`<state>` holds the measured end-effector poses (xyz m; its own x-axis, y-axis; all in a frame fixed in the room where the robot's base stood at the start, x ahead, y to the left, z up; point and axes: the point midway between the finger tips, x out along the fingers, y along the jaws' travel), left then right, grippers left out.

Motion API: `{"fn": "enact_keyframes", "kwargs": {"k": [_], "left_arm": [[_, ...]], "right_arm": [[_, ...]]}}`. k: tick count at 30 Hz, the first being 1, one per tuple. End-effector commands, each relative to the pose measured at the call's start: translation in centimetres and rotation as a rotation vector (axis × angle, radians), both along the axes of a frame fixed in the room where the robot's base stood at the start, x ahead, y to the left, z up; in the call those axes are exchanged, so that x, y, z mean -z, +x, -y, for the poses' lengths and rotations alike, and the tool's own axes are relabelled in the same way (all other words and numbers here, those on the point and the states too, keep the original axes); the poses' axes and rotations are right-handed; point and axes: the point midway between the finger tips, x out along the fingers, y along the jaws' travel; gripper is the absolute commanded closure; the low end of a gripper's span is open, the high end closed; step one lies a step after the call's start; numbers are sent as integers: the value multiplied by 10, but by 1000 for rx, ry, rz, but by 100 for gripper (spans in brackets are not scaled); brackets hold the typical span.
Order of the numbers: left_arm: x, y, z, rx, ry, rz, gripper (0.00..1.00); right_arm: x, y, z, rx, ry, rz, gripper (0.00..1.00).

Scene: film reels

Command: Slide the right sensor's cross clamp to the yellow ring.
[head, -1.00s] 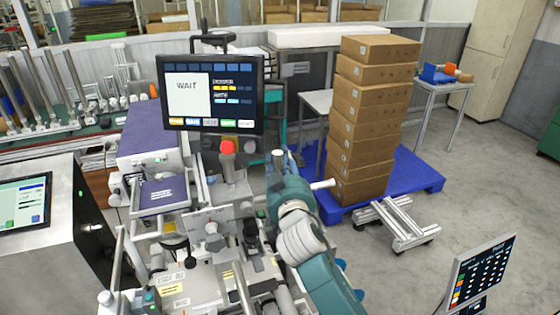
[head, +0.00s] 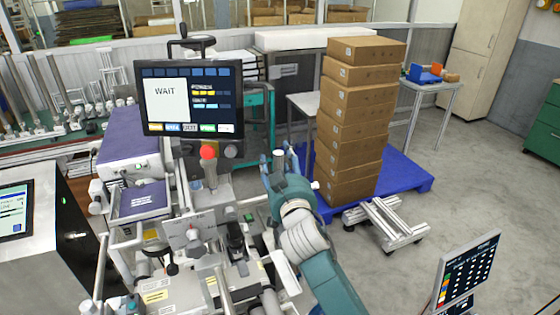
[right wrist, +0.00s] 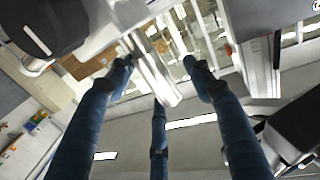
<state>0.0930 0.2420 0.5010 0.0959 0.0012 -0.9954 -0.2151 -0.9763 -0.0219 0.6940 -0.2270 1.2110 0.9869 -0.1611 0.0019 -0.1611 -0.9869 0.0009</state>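My right gripper (head: 278,168) is at the end of the teal arm, over the right side of the machine, close to an upright pale post (head: 278,160). In the right wrist view its three blue fingers (right wrist: 160,78) are spread apart. A shiny metal rod (right wrist: 150,68) shows between them, with no finger clearly closed on it. I cannot make out the right sensor, its cross clamp or the yellow ring for certain; the arm hides part of that area. My left gripper is not in view.
A monitor reading WAIT (head: 190,98) stands above a red knob (head: 208,152) behind the machine. Stacked cartons (head: 352,125) on a blue pallet (head: 410,172) stand to the right. Clear floor (head: 480,190) lies beyond. A tilted screen (head: 468,275) is at the lower right.

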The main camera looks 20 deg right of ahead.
Motion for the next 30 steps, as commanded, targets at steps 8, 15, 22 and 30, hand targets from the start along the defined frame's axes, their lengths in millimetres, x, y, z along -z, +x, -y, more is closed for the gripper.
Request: {"fn": "enact_keyframes", "kwargs": {"k": [8,15,22,30], "left_arm": [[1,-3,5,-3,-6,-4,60],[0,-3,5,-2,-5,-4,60],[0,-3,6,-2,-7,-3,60],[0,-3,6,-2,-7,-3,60]], "right_arm": [[2,-15,-3,-1,2,-2,49],[2,-64,-11,-1,3,-2,49],[1,-105,-18,0,2,-2,49],[0,-120,-21,0,-1,0,49]]}}
